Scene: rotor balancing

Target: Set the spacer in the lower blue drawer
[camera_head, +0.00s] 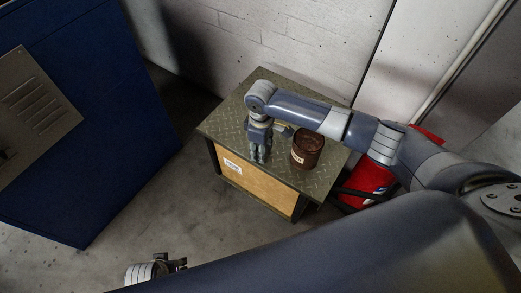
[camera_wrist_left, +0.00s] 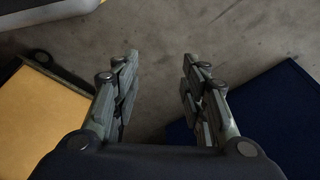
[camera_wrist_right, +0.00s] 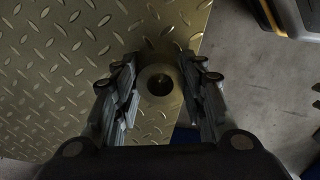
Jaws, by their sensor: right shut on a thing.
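The spacer (camera_wrist_right: 154,91) is a grey ring with a dark hole. It sits between the fingertips of my right gripper (camera_wrist_right: 158,84), which is shut on it above the diamond-plate tabletop. In the head view my right gripper (camera_head: 259,157) points down at the table's front left part; the spacer is hidden there. My left gripper (camera_head: 180,265) is low at the bottom edge of the head view. In its wrist view the fingers (camera_wrist_left: 160,88) are apart and empty above bare floor. A large blue cabinet (camera_head: 125,130) stands at left; I cannot make out its lower drawer.
A dark brown-red can (camera_head: 307,148) stands on the table (camera_head: 232,125), right of my right gripper. A red object (camera_head: 368,180) is on the floor behind the table's right side. Concrete floor (camera_head: 185,215) lies open between cabinet and table.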

